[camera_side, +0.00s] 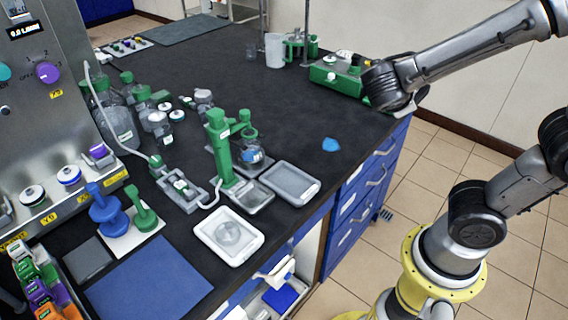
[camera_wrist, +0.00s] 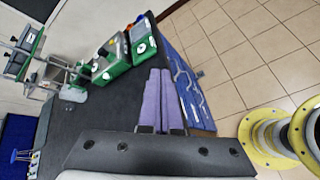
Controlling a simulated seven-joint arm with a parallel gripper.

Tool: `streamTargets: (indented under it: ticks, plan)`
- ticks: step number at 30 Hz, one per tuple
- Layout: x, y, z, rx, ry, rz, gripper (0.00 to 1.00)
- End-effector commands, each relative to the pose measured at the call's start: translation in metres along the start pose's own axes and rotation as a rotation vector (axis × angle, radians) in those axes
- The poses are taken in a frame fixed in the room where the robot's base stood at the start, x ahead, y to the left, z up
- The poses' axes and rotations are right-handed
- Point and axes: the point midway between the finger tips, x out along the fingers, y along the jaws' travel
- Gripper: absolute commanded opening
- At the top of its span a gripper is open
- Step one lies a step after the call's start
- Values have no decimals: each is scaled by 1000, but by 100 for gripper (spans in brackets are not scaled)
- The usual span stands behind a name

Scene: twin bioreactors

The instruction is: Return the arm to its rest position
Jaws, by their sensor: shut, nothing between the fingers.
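In the wrist view, the two purple fingers of my gripper (camera_wrist: 160,72) lie side by side with no object between them. They are shut and empty. They show over the bench edge by the blue drawers. In the side view, my arm reaches in from the upper right and its wrist is above the bench's right edge, beside a green box device (camera_side: 335,76). The fingers cannot be made out there. The green box device also shows beyond the fingers in the wrist view (camera_wrist: 112,62).
A white jug (camera_side: 274,50) stands at the back. Tiled floor (camera_side: 450,160) is open to the right.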

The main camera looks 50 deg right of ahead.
Motion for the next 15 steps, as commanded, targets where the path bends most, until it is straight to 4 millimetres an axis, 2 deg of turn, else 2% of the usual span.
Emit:
streamTargets:
  ticks: [1, 2, 6, 10, 15]
  plan:
    - [2, -18, 16, 142, 56, -109, 0]
    - [1, -29, 21, 218, 92, -169, 0]
    - [-18, -69, 24, 558, 284, -405, 0]
    - [-51, -84, 10, 832, 484, -569, 0]
    - [-91, -83, -14, 1025, 689, -724, 0]
